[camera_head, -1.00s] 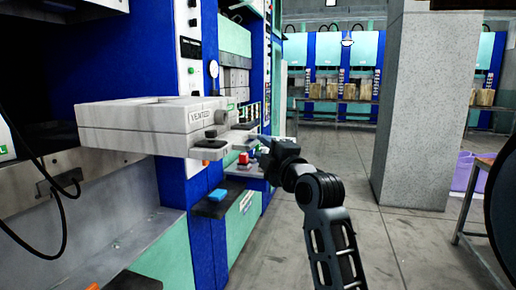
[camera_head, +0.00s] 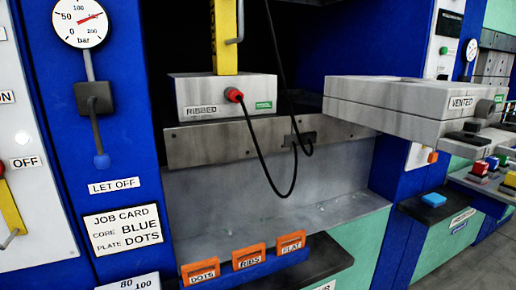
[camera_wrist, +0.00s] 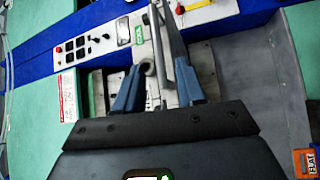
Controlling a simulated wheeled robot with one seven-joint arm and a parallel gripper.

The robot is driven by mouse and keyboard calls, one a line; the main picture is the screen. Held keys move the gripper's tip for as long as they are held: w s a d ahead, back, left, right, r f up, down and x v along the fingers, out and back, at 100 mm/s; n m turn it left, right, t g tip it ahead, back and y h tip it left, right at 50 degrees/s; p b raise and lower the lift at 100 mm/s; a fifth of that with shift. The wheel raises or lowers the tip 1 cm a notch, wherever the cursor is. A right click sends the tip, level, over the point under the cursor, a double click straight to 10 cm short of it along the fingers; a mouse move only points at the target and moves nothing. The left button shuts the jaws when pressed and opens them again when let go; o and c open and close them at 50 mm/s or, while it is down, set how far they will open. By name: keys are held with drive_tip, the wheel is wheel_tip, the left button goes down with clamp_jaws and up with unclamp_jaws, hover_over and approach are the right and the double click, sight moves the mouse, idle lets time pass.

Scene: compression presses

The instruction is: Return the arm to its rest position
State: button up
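My gripper (camera_wrist: 160,72) shows in the wrist view, with two blue fingers standing apart. Nothing is seen held between them. Beyond the fingers are a press panel with small black knobs (camera_wrist: 85,43) and grey metal parts, none clearly in the grip. My arm and gripper are out of the head view, so the arm's overall pose cannot be told.
In the head view a press with a block marked RIBBED (camera_head: 222,97) stands ahead. A block marked VENTED (camera_head: 400,108) juts out at the right. A black cable (camera_head: 262,160) hangs in front. Orange DOTS (camera_head: 200,272), RIBS (camera_head: 249,257) and FLAT (camera_head: 291,243) tags sit low.

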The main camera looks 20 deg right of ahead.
drive_tip(key=s+a+f+m+y, duration=0.1)
drive_tip(key=a+f+m+y, duration=0.4)
drive_tip(key=a+f, duration=1.5)
drive_tip(key=s+a+f+m+y, duration=0.3)
drive_tip(key=s+a+y, duration=0.4)
drive_tip(key=s+a, duration=1)
drive_tip(key=shift+s+a+y, duration=0.3)
drive_tip(key=shift+s+y, duration=0.1)
drive_tip(key=shift+s, duration=0.5)
drive_tip(key=shift+f, duration=0.1)
